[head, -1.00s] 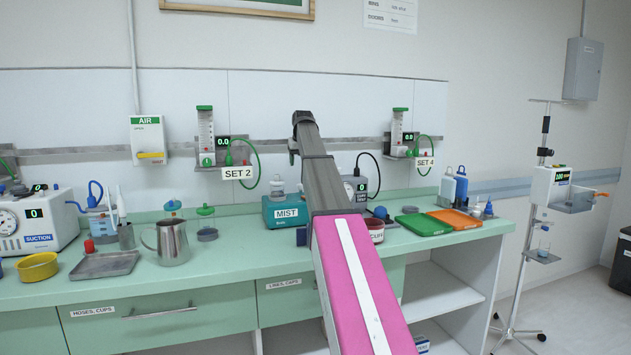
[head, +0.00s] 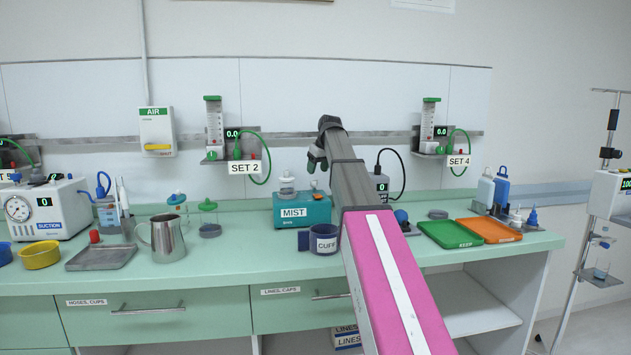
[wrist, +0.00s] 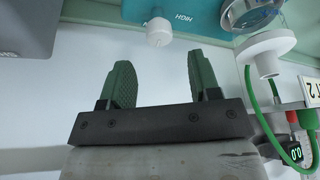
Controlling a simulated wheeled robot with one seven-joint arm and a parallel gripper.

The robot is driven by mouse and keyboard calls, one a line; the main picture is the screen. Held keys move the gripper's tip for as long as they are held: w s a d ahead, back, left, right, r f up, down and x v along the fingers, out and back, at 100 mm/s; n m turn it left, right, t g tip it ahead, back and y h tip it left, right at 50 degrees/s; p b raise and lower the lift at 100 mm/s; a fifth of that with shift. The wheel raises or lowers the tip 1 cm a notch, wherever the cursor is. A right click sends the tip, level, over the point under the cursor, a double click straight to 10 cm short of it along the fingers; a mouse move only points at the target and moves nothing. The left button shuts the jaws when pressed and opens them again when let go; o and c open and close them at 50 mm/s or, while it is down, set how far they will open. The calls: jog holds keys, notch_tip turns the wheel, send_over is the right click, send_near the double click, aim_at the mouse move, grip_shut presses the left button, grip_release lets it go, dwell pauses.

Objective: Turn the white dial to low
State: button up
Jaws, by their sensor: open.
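The white dial (wrist: 158,32) sits on the face of the teal MIST box, near the top of the wrist view. The word HIGH shows beside it, upside down; which way the dial points is too small to tell. My gripper (wrist: 161,82) is open and empty, its two green fingers pointing toward the dial but apart from it. In the head view the teal MIST box (head: 288,213) stands on the counter, partly behind my arm, and the dial cannot be made out. My gripper (head: 317,156) hangs above the box there, its fingers hardly visible.
A dark blue CUFF mug (head: 322,239) stands in front of the MIST box. A clear cup with a white base (wrist: 264,55) is close to the dial. The SET 2 flowmeter (head: 214,130) with a green hose is on the wall. A metal jug (head: 167,240) stands left.

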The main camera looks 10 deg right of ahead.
aim_at(314, 181)
jog(key=shift+x, duration=2.8)
jog(key=c, duration=0.9)
